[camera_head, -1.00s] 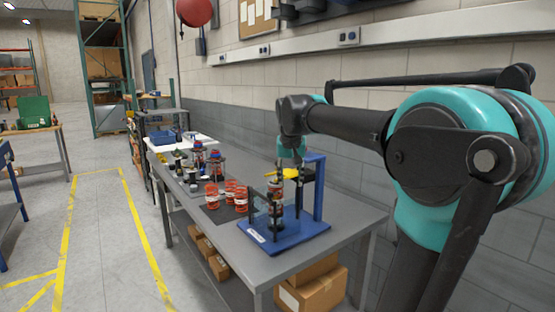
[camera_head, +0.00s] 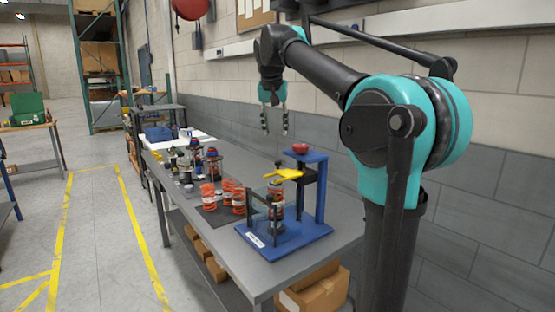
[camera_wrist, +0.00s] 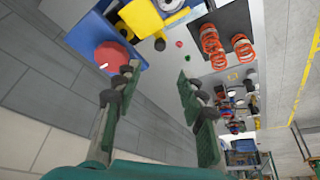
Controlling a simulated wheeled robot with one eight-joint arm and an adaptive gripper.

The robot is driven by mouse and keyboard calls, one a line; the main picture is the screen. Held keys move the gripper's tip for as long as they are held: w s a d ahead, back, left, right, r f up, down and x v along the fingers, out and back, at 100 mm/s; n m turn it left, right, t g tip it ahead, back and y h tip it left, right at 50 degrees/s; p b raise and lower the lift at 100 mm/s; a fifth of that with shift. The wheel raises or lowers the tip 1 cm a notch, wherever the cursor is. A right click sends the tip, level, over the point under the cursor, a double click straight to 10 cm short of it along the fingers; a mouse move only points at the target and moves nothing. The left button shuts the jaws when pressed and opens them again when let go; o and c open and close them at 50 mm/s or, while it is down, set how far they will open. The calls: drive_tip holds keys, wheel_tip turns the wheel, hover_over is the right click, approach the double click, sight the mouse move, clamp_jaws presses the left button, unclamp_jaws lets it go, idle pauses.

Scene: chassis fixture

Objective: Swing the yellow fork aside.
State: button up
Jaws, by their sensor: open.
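The yellow fork (camera_head: 285,174) sits on the blue fixture (camera_head: 318,190), sticking out to the left from the upright post above a black and orange coil assembly (camera_head: 275,205). In the wrist view the fork (camera_wrist: 146,16) is at the top, partly cut off by the frame. A red knob (camera_head: 300,148) tops the post and also shows in the wrist view (camera_wrist: 110,57). My gripper (camera_head: 275,130) is open and empty, raised above the table behind and left of the post, apart from the fork.
Several orange springs (camera_head: 208,195) stand on a dark mat left of the fixture. More assemblies (camera_head: 196,152) stand farther back on the grey table (camera_head: 215,238). The wall runs along the table's far side.

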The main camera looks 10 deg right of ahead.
sight(278, 162)
drive_tip(key=x, duration=1.3)
drive_tip(key=shift+w+f, duration=0.1)
drive_tip(key=shift+f, duration=0.1)
drive_tip(key=shift+c, duration=0.5)
clamp_jaws()
